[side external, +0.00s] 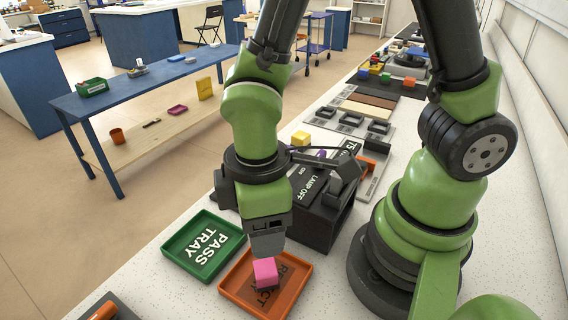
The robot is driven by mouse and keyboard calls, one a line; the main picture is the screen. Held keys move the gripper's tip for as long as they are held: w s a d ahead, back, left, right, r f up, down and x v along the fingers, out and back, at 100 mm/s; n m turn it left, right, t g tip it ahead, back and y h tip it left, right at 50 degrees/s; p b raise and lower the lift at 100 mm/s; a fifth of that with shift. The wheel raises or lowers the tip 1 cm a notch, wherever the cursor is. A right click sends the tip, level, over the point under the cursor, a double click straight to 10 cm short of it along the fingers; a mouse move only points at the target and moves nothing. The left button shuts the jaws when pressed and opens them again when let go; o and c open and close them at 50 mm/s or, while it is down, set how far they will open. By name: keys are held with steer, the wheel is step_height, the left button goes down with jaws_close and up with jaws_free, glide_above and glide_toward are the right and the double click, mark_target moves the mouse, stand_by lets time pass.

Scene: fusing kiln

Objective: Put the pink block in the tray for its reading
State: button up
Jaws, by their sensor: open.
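The pink block (265,272) is at the orange tray, whose lettering is partly covered and ends in "CT" (234,292). It appears to rest inside that tray, though the exact contact with the floor is hard to see. My gripper (267,254) is open, pointing down right at the block's top; whether the fingers still touch it cannot be told. The green tray marked "PASS TRAY" (187,264) lies just left and is empty. A black box with "LAMP OFF" lettering (318,215) stands behind my gripper, with part of a "75" marking behind it; my arm hides some of it.
Farther back are grey fixtures (352,118) and several coloured blocks (374,68). A dark tray edge (110,306) shows at bottom left. The bench's left edge drops to the floor.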

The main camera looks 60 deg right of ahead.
steer(key=s+d+r+m+t, duration=0.1)
steer(key=d+r+m+t, duration=0.1)
steer(key=r, duration=0.4)
steer(key=s+d+r+m+t+y, duration=0.1)
steer(key=d+r+m+t, duration=0.1)
steer(key=d+r+m, duration=0.2)
steer(key=s+d+r+m+t+y, duration=0.1)
steer(key=s+d+r+m+t, duration=0.1)
steer(key=r+m, duration=0.5)
steer(key=shift+d+r+t, duration=0.6)
steer(key=shift+d+r, duration=0.05)
steer(key=shift+d, duration=0.25)
steer(key=shift+s, duration=0.1)
